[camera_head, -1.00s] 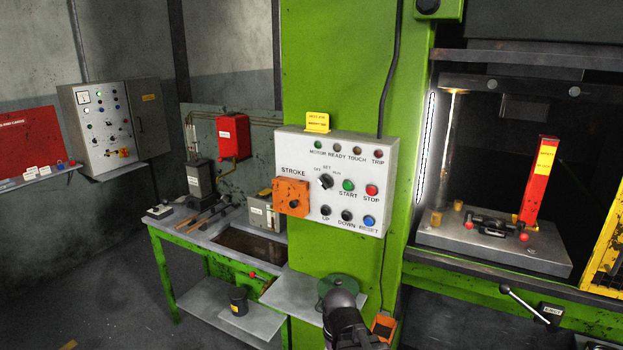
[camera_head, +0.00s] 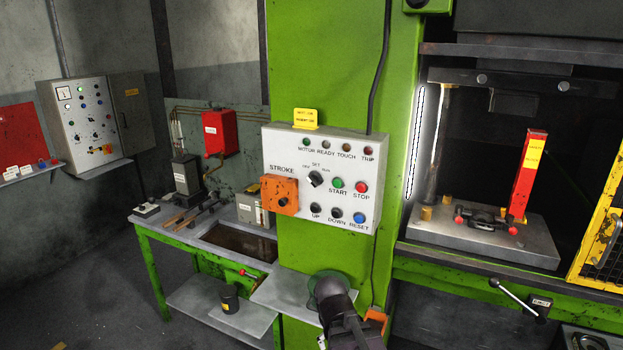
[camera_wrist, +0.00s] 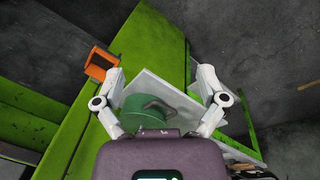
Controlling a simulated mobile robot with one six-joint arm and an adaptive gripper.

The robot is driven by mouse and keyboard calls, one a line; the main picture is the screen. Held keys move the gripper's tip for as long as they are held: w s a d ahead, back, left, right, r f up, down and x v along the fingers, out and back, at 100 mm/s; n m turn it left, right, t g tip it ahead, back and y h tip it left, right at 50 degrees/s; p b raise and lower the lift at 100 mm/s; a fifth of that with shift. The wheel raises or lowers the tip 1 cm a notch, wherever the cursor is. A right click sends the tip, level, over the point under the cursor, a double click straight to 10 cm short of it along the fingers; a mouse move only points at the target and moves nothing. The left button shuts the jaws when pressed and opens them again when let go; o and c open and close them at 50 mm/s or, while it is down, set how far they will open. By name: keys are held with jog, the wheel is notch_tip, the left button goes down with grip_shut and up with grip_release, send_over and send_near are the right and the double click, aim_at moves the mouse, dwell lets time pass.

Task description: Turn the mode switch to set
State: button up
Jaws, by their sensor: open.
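The mode switch (camera_head: 316,179) is a small black knob on the pale control box (camera_head: 372,200) on the green press column. OFF, SET and RUN are marked around it. Its exact pointing is too small to tell. The mode switch does not show in the wrist view. My gripper (camera_wrist: 161,72) is open and empty in the wrist view, its two pale fingers spread. In the head view my dark wrist shows low, below the control box and well apart from the switch; the fingertips are not clear there.
A green round item with a handle (camera_wrist: 145,112) sits on a grey shelf (camera_head: 284,291) under my gripper. An orange lock-like block (camera_head: 270,192) sticks out left of the switch. Start (camera_head: 338,183) and stop (camera_head: 361,187) buttons are close on its right. An orange holder (camera_wrist: 98,66) hangs nearby.

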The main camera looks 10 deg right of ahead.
jog(key=w+d+r+n+t+h+p, duration=0.25)
jog(key=w+r+n+h+p, duration=0.2)
jog(key=r, duration=0.35)
jog(key=n+t+h+p, duration=0.5)
jog(key=n+t+p, duration=0.5)
jog(key=n+t, duration=0.3)
send_near(312, 181)
jog(key=s+a+r+n+g, duration=0.1)
jog(key=s+a+g, duration=0.1)
jog(key=shift+s+r+t+b, duration=0.1)
jog(key=shift+s+t+b, duration=0.1)
jog(key=shift+t+b, duration=0.1)
jog(key=x, duration=1.3)
jog(key=shift+w+d+f, duration=0.15)
jog(key=shift+w+f, duration=0.1)
jog(key=shift+w, duration=0.1)
jog(key=c, duration=1.2)
